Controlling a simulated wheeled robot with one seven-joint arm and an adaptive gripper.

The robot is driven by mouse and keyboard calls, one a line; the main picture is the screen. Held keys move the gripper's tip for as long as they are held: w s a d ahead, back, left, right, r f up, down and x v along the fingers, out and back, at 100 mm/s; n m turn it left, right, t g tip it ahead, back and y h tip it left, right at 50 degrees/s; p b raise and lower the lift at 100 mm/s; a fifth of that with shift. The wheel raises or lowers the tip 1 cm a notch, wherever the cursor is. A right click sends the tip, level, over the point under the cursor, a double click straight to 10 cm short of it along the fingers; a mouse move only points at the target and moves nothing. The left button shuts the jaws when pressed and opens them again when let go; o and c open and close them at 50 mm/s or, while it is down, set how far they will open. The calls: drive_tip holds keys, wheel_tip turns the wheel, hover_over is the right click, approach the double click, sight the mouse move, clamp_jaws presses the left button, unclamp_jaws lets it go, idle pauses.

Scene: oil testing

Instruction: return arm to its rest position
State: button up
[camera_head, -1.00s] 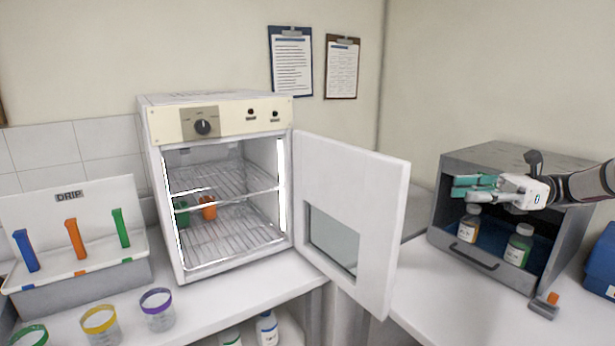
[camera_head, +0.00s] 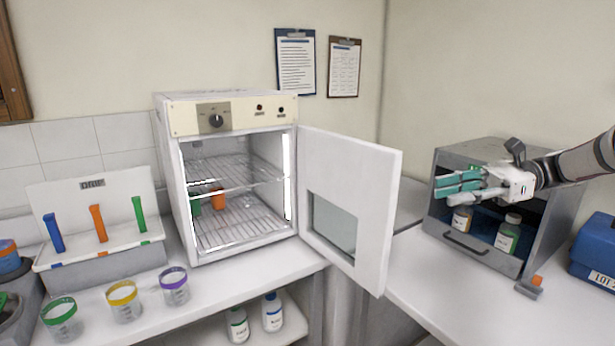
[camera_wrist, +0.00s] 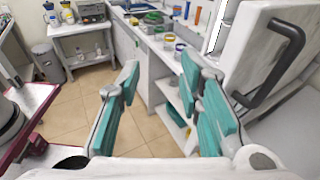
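My gripper (camera_head: 459,183) is on the right in the head view, in front of the upper part of the open grey metal box. Its teal fingers point left and hold nothing. In the wrist view the fingers of my gripper (camera_wrist: 165,110) stand well apart, with floor and shelving visible between them.
The grey box (camera_head: 572,225) stands on the right counter, beside a blue case (camera_head: 597,252). The oven's white door (camera_head: 375,215) stands open between oven and box; its black handle (camera_wrist: 275,65) is close at right in the wrist view. Open floor (camera_wrist: 80,120) lies lower left there.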

drive_tip(key=s+a+n+h, duration=0.6)
drive_tip(key=s+a+h, duration=0.3)
drive_tip(key=s+a, duration=0.35)
drive_tip(key=s+d+f+n+t+h, duration=0.1)
drive_tip(key=s+f+n+t+h, duration=0.1)
drive_tip(key=s+n, duration=0.3)
drive_tip(key=s+d+f+n+t+h, duration=0.2)
drive_tip(key=s+n, duration=0.4)
drive_tip(key=s, duration=0.5)
drive_tip(key=f+t+h, duration=0.1)
drive_tip(key=h, duration=0.1)
drive_tip(key=shift+s+d+t+h, duration=0.2)
drive_tip(key=shift+d+t+h, duration=0.05)
drive_tip(key=shift+t+h, duration=0.15)
drive_tip(key=shift+a, duration=0.1)
